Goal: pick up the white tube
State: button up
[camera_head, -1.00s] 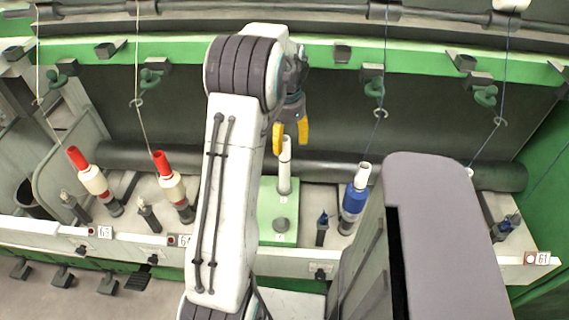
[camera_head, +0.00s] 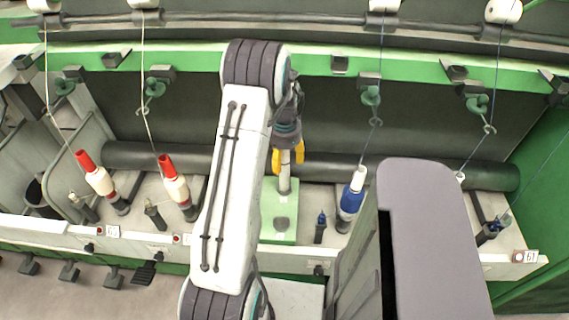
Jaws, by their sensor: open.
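The white tube (camera_head: 284,183) stands upright on a light green block (camera_head: 284,228) near the middle of the spinning frame. My gripper (camera_head: 287,158), with yellow fingertips, is right at the tube's upper end and points down. Its fingers are open, one to each side of the tube's top as seen here. I cannot tell whether they touch it. The tube's top is partly hidden by my gripper.
Red-topped cream bobbins (camera_head: 98,179) stand at the left. A blue bobbin with a white top (camera_head: 351,195) stands right of the tube. Threads hang from above. A dark roller (camera_head: 408,172) runs behind, and a white rail (camera_head: 120,237) runs in front.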

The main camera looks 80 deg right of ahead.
grip_shut()
dwell(0.6)
